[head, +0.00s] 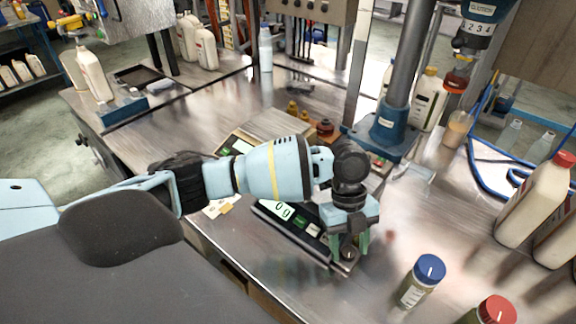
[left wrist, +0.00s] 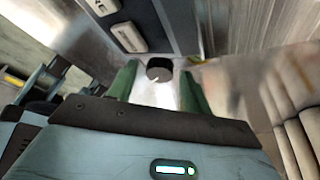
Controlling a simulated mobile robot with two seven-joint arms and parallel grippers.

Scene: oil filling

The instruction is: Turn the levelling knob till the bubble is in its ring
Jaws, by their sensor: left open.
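The scale (head: 290,222) is a long dark unit with a display reading about "0 g" on the bench, partly under my left arm. Its dark round levelling knob (left wrist: 159,69) shows in the left wrist view on a pale metal strip. My left gripper (head: 350,246) points down over the scale's near right end. Its green fingers (left wrist: 160,74) are open, one on each side of the knob in the left wrist view. I cannot tell whether they touch it. I cannot make out the bubble or its ring in either view. My right gripper is not in view.
A blue-capped jar (head: 421,281) and a red-capped jar (head: 490,312) stand to the right of the gripper. White bottles (head: 533,200) stand at the right edge. A blue-based column (head: 388,130) rises behind the gripper. The bench between the gripper and the bottles is mostly bare.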

